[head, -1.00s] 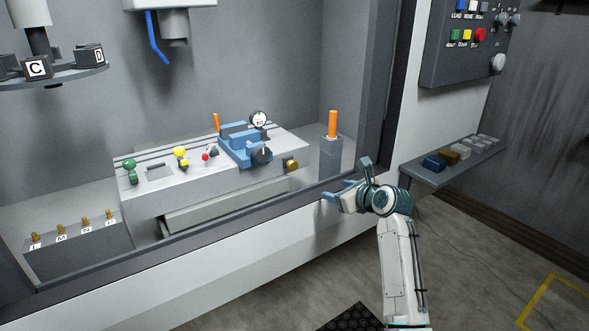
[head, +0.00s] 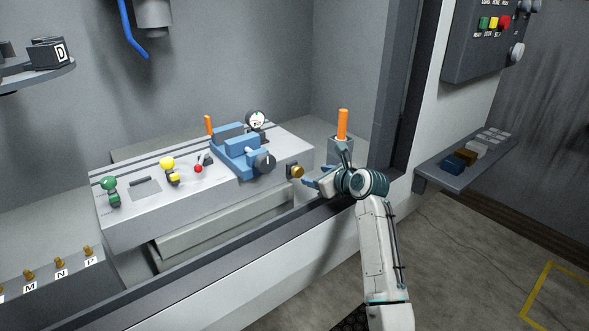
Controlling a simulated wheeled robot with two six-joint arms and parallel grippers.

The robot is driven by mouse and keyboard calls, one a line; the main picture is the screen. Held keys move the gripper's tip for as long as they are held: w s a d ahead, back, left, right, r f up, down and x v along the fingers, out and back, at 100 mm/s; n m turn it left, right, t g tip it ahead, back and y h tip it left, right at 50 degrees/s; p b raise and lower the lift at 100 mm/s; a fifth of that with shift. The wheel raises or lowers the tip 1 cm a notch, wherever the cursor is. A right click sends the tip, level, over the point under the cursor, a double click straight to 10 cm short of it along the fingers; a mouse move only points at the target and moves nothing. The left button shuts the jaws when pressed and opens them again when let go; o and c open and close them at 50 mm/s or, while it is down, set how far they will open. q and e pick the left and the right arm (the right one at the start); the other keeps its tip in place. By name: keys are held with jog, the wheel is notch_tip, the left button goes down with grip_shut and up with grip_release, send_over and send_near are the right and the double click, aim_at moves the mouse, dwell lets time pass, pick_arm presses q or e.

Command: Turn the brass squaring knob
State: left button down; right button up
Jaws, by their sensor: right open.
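The brass squaring knob (head: 295,171) sticks out from the right end of the front face of the grey machine bed (head: 220,199). My right gripper (head: 322,170) is open and empty just to the right of the knob, with its fingers pointing left toward it. A small gap shows between the fingers and the knob. My left gripper is not in view.
A blue vise (head: 238,150) with a black knob (head: 264,162) sits on the bed, with a dial gauge (head: 255,121) behind it. An orange-handled tool (head: 342,125) stands behind my right gripper. The booth's front sill (head: 215,258) runs below.

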aim_at(299, 172)
jog(key=x, duration=0.7)
jog(key=shift+w+a+f, duration=0.1)
jog(key=shift+w+a, duration=0.1)
jog(key=shift+x, duration=1)
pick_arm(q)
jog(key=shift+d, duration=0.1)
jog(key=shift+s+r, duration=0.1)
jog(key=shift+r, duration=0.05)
pick_arm(e)
jog(key=c, duration=1)
